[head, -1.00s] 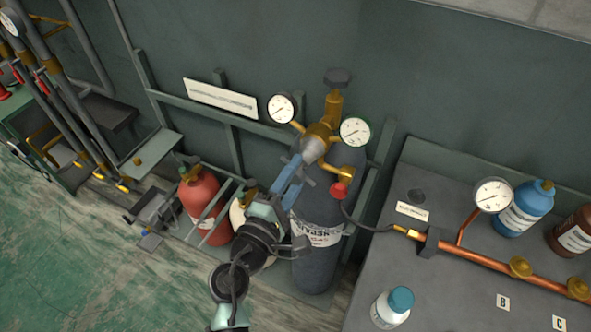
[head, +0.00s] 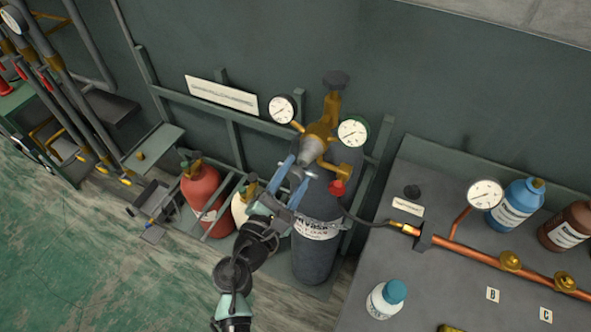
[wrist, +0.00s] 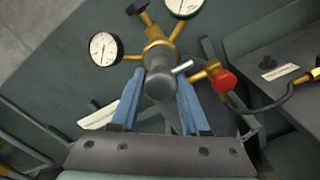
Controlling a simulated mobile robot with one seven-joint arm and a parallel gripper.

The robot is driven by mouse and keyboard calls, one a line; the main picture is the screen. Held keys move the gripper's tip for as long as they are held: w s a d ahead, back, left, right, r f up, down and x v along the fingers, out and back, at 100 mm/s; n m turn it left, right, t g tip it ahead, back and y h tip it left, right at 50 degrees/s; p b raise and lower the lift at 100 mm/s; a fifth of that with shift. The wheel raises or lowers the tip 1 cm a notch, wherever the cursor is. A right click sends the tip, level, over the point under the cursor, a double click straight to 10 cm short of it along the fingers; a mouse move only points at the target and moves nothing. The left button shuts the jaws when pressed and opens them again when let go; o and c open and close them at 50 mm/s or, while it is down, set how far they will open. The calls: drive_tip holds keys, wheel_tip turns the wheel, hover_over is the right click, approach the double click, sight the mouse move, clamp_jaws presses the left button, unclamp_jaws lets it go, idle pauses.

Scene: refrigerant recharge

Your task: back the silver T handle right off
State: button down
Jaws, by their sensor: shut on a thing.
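The silver T handle (wrist: 160,84) sits at the front of the brass regulator (head: 318,138) on the dark gas cylinder (head: 315,255). In the wrist view its round grey hub lies between my two blue fingers, and a short silver bar end sticks out to the upper right. My gripper (head: 298,173) reaches up to it from the lower left. The gripper (wrist: 160,90) is shut on the handle, one finger on each side. The fingers hide part of the bar. How far the handle is threaded in cannot be seen.
Two gauges (head: 282,109) (head: 353,131) flank the regulator. A red knob (head: 337,188) sits close at its lower right, with a black hose running to the copper pipe (head: 470,252) on the bench. A red cylinder (head: 204,195) stands to the left. Open floor lies at lower left.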

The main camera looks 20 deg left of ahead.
drive_tip(key=shift+f+n, duration=0.1)
drive_tip(key=shift+n, duration=0.3)
drive_tip(key=shift+c, duration=2.2)
unclamp_jaws()
drive_tip(key=s+b, duration=0.3)
drive_tip(key=s, duration=1)
drive_tip(key=shift+a, duration=0.2)
